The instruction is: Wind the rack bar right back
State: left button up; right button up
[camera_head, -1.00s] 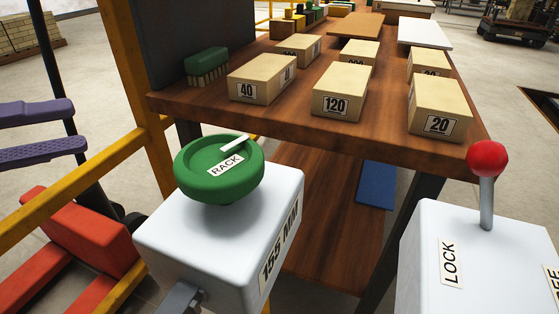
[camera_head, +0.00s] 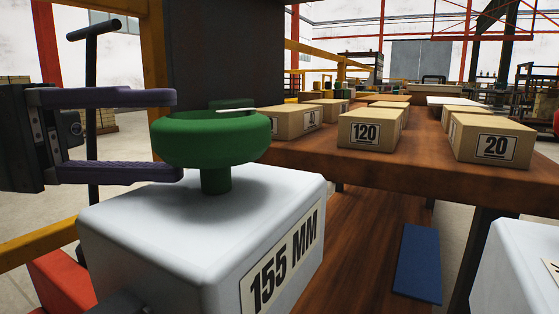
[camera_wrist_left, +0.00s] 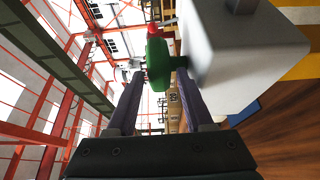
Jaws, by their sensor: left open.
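The green rack handwheel (camera_head: 210,143) sits on a short stem on top of a white box (camera_head: 200,240) marked "155 MM". A thin white strip shows at its top; its label is not readable from this angle. My left gripper (camera_head: 176,136) is open, level with the wheel on its left side. One purple finger is above the wheel's left rim and one below, with the rim appearing in the gap; contact cannot be told. In the left wrist view the wheel (camera_wrist_left: 158,65) shows between the fingertips. The rack bar cannot be made out. My right gripper is not in view.
A wooden bench (camera_head: 360,163) behind holds several numbered blocks, including the "120" block (camera_head: 368,133) and "20" block (camera_head: 492,144). Another white box (camera_head: 515,270) stands at lower right. A dark panel (camera_head: 225,50) rises behind the wheel.

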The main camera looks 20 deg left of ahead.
pick_arm(q)
jog(key=shift+w+d, duration=0.2)
jog(key=shift+d, duration=0.4)
grip_shut()
